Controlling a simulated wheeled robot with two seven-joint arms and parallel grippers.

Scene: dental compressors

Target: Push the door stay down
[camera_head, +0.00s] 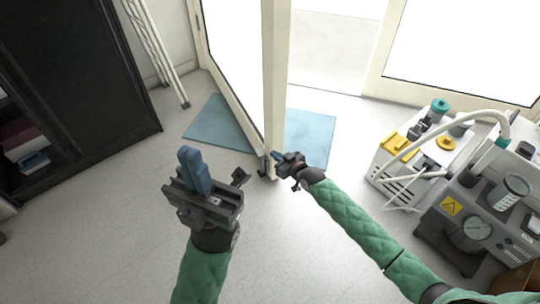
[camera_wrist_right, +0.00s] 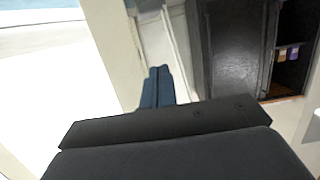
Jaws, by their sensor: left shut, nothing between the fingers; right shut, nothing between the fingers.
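The open door (camera_head: 272,90) has a pale cream frame and stands edge-on in the head view. A small dark fitting, which looks like the door stay (camera_head: 262,163), sits low on the door near its bottom edge. My right gripper (camera_head: 279,155) is shut and empty at the door's lower edge, close beside the stay; I cannot tell whether it touches. In the right wrist view its blue fingers (camera_wrist_right: 158,86) are together beside the cream door frame (camera_wrist_right: 112,50), and the stay does not show. My left gripper (camera_head: 190,165) is shut and empty, raised over the floor left of the door.
A blue mat (camera_head: 312,138) lies under the door and on both sides of it. Dental compressors (camera_head: 480,225) stand at the right, near my right arm. A black cabinet (camera_head: 75,75) and white rails (camera_head: 157,45) are at the left. The grey floor between is clear.

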